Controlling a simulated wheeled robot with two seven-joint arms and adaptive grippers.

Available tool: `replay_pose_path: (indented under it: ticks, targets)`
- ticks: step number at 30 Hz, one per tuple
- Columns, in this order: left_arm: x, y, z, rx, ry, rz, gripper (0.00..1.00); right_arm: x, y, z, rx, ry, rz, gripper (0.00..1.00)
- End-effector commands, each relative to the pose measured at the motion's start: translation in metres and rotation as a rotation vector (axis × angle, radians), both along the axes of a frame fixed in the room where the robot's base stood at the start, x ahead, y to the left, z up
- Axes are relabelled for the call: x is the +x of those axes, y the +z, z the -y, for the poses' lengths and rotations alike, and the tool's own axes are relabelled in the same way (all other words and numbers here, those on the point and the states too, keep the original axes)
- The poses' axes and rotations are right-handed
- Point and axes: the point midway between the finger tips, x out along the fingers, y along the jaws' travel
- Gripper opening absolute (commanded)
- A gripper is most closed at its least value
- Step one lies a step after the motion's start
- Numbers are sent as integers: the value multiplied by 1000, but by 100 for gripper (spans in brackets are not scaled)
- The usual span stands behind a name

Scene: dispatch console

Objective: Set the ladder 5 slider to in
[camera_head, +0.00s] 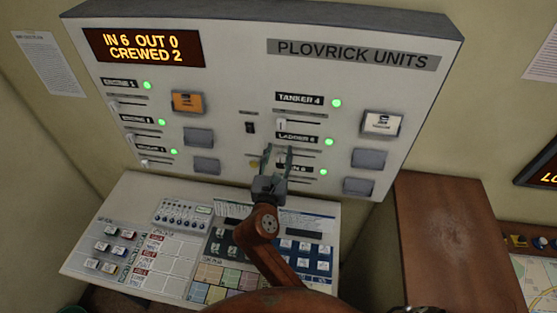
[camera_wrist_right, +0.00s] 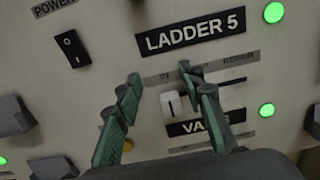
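The LADDER 5 label (camera_wrist_right: 190,32) is on the upright panel, with IN at the left and REPAIR at the right of the scale below it. A pale slider knob (camera_wrist_right: 172,106) shows under the scale toward the IN side, just above the VAN label. My right gripper (camera_wrist_right: 160,75) is open in front of the panel, one finger left of the knob and the other at its right. Contact cannot be told. In the head view my right gripper (camera_head: 277,158) covers part of the LADDER 5 row (camera_head: 297,138). My left gripper is not in view.
The TANKER 4 row (camera_head: 299,99) is above and the VAN row is below. A power switch (camera_wrist_right: 72,48) is left of the label. A sloped desk console (camera_head: 150,293) lies below, and a brown cabinet (camera_head: 445,235) stands at right.

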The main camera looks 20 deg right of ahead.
Motion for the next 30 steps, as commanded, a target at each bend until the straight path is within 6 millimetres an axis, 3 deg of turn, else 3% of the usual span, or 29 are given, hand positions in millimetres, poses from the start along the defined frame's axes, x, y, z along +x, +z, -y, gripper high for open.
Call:
replay_pose_path:
  ticks: [6,12,24,30]
  targets:
    - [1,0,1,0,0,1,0,0,42,-1,3,3,4,36]
    - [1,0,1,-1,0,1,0,0,60,-1,1,2,0,36]
    - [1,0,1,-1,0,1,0,0,62,0,0,2,-1,36]
    - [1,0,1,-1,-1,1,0,0,45,0,-3,0,-5,36]
